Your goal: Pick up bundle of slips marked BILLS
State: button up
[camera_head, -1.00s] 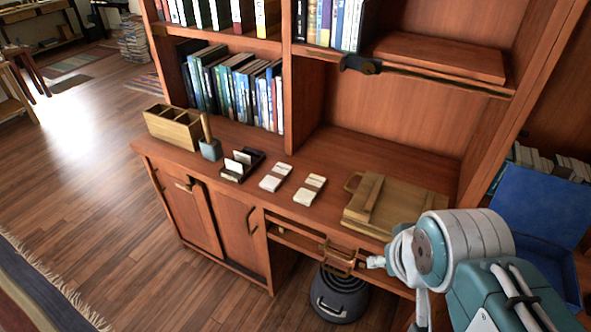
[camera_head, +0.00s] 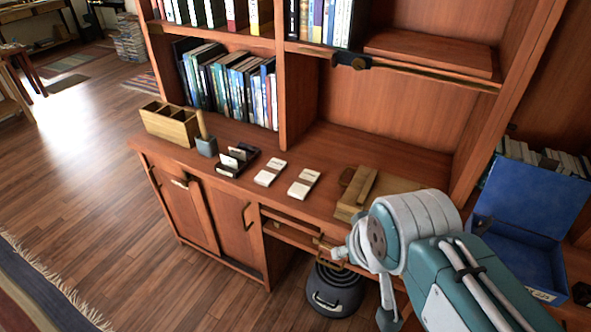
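Two pale banded bundles of slips lie side by side on the wooden desktop: a left bundle (camera_head: 270,172) and a right bundle (camera_head: 304,183). Any marking on them is too small to read, so I cannot tell which is BILLS. My gripper (camera_head: 364,282) is at the lower right, in front of the desk edge and to the right of both bundles. Its two fingers show wide apart, with nothing seen between them. The gripper is apart from the bundles.
A dark card tray (camera_head: 236,160), a pen cup (camera_head: 206,146) and a wooden organizer (camera_head: 170,124) stand left. A shelf (camera_head: 425,73) overhangs behind. A dark bin (camera_head: 333,290) stands below; an open blue box (camera_head: 520,200) is right.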

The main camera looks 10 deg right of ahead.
aim_at(273, 169)
jog(key=i+j, duration=0.6)
jog(key=i+j+z, duration=0.15)
jog(key=i+j, duration=0.4)
jog(key=j, duration=0.1)
